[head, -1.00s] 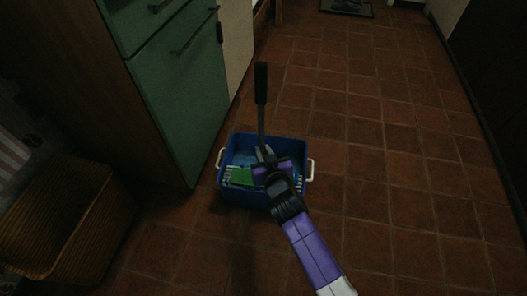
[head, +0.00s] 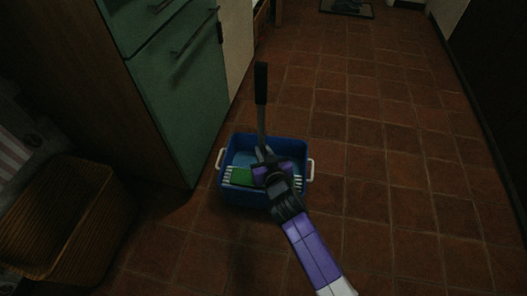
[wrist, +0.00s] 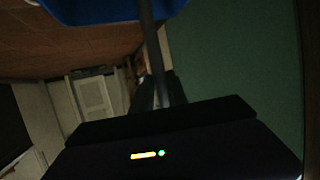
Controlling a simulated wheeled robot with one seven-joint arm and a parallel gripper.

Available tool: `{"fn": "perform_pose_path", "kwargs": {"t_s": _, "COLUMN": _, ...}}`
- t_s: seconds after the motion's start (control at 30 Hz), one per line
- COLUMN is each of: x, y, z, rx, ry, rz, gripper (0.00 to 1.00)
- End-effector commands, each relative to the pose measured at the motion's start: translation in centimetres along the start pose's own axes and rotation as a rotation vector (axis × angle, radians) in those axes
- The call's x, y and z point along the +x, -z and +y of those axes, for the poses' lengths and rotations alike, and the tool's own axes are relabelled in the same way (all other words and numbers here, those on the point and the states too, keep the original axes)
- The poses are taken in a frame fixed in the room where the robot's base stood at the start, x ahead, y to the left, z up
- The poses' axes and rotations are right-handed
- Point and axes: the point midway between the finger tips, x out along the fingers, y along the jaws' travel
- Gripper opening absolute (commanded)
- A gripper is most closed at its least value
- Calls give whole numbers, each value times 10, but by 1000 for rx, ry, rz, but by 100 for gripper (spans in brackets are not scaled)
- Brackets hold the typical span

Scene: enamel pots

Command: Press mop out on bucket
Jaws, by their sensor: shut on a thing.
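The blue bucket (head: 247,199) stands on the tiled floor in the head view, with white handles on its left and right sides. Its blue rim also shows at the top of the wrist view (wrist: 110,10). The mop (head: 261,95) stands nearly upright in the bucket, with a black grip on a grey pole. Its green head (head: 241,176) lies inside, near the front, with white strands beside it. My gripper (head: 266,160) is shut on the mop's pole low down, over the bucket. The pole also runs down the wrist view (wrist: 154,50). My gripper hides part of the mop head.
A green cabinet (head: 180,95) stands close behind and left of the bucket. A wicker basket (head: 60,225) is at the lower left. The tiled floor (head: 390,170) to the right is clear. A mat (head: 346,8) lies at the far end.

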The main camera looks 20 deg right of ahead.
Motion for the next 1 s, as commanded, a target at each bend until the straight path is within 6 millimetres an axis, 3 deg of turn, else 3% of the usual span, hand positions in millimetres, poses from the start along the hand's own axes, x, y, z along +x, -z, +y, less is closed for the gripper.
{"fn": "perform_pose_path", "kwargs": {"t_s": 0.17, "x": -4, "y": 5, "z": 0, "rx": -1, "ry": -1, "rz": -8, "gripper": 0}}
{"fn": "perform_pose_path", "kwargs": {"t_s": 1.0, "x": -30, "y": 79, "z": 0, "rx": 0, "ry": 0, "rz": 0, "gripper": 0}}
